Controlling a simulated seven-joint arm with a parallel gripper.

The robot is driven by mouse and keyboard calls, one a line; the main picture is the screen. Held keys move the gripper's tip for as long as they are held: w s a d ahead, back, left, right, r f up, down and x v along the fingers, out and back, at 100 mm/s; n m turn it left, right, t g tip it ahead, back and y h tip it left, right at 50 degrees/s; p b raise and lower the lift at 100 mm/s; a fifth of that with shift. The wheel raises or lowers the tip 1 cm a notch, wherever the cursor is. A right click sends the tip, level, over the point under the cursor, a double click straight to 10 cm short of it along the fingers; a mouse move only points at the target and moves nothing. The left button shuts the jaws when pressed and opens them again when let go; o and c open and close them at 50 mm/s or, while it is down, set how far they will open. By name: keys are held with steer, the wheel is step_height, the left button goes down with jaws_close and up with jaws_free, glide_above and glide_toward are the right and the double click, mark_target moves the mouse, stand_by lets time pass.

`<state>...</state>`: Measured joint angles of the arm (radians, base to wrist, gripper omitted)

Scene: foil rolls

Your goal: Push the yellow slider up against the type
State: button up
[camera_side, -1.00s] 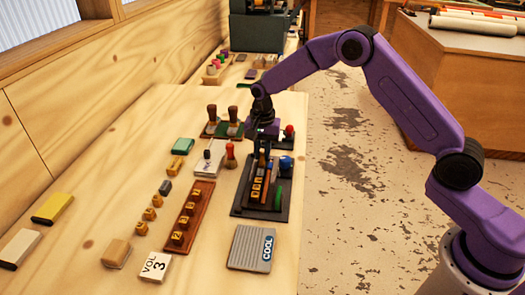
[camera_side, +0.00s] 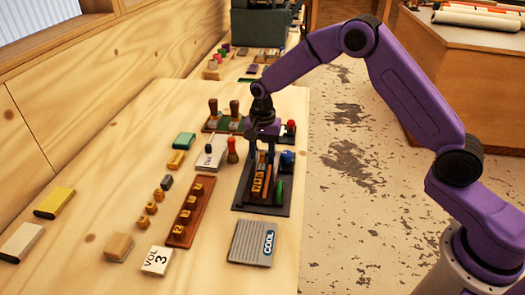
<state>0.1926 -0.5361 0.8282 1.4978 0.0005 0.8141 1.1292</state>
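A black tray (camera_side: 240,204) lies on the right part of the bench. In it is a column of small yellow lettered type (camera_side: 257,186), with an orange-brown strip (camera_side: 267,185) beside it. My gripper (camera_side: 262,158) points down over the far part of the tray, just beyond the type. Its two dark fingers look apart, one at each side. I cannot make out the yellow slider for certain; the fingers and small size blur that area. I cannot tell whether the fingers touch anything.
A green piece (camera_side: 280,191) and a blue knob (camera_side: 288,158) sit at the tray's right side. A red-topped stamp (camera_side: 232,149) stands close left. A brown rack (camera_side: 176,237) holds several small blocks. A grey COOL pad (camera_side: 251,245) lies in front.

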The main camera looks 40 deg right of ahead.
mark_target(262, 153)
step_height(262, 153, up, 18)
steer(key=shift+f, duration=0.25)
stand_by(0.5)
steer(key=shift+w+d+f, duration=0.1)
steer(key=shift+w+f, duration=0.05)
steer(key=shift+w, duration=0.05)
jaws_close()
steer(key=w+d+f+g+y, duration=0.3)
steer(key=w+d+f, duration=0.3)
steer(key=w+d, duration=0.1)
steer(key=shift+d+f, duration=0.2)
steer(key=shift+f, duration=0.05)
